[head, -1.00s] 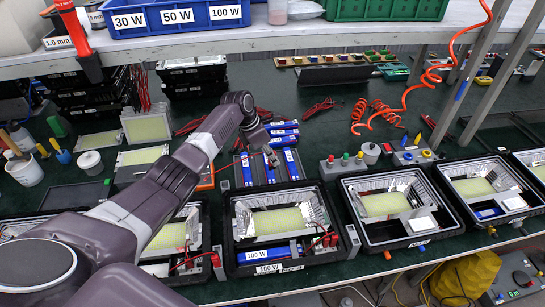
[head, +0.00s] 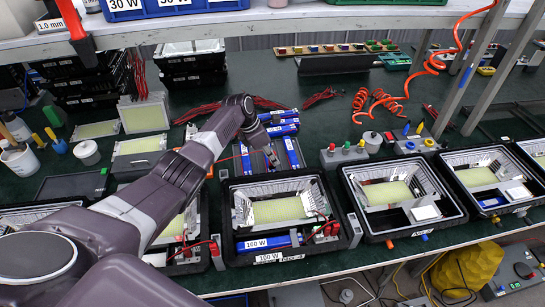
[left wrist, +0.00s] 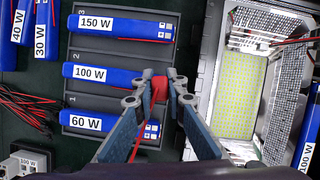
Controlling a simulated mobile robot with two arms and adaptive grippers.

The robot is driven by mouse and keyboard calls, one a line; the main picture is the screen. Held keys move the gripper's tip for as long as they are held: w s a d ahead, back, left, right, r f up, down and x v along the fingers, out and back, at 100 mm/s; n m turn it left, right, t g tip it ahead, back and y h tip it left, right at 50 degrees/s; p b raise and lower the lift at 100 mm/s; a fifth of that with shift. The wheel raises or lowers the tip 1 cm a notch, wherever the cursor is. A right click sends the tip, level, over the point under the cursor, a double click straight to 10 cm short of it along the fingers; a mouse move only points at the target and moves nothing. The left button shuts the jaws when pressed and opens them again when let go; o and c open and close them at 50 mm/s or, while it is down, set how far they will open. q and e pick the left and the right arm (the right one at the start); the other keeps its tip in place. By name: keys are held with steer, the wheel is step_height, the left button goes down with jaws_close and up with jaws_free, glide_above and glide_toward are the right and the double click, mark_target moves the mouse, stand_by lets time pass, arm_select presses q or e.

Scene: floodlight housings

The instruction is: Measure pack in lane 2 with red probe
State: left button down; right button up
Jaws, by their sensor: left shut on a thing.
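A dark tray (left wrist: 115,95) holds three blue packs lying in numbered lanes. In the left wrist view, the 60 W pack (left wrist: 95,122) is in lane 1, the 100 W pack (left wrist: 110,75) in lane 2 and the 150 W pack (left wrist: 120,25) above it. My left gripper (left wrist: 160,92) is shut on the red probe (left wrist: 159,88), over the right end of the lane 2 pack. The fingers hide that pack's contacts, so I cannot tell whether the probe touches. In the head view my left gripper (head: 272,162) is over the tray. My right gripper is not in view.
A floodlight housing (head: 234,185) in a black frame stands just in front of the tray, with more in a row on both sides. More blue packs (head: 282,122) lie behind the tray. A red coiled hose (head: 375,100) and a shelf (head: 300,20) are farther back.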

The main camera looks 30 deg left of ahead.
arm_select(q)
steer(key=shift+r+p, duration=0.1)
steer(key=shift+p, duration=0.25)
stand_by(0.3)
steer(key=shift+f, duration=0.2)
stand_by(0.6)
steer(key=shift+f+b, duration=0.45)
steer(key=shift+f, duration=0.05)
stand_by(0.3)
stand_by(0.7)
steer(key=shift+s+f, duration=0.15)
steer(key=shift+s, duration=0.05)
stand_by(0.9)
step_height(320, 180, up, 7)
steer(key=p, duration=0.8)
steer(key=shift+w+r, duration=0.15)
steer(key=shift+r, duration=0.05)
steer(key=shift+f, duration=0.1)
stand_by(1.3)
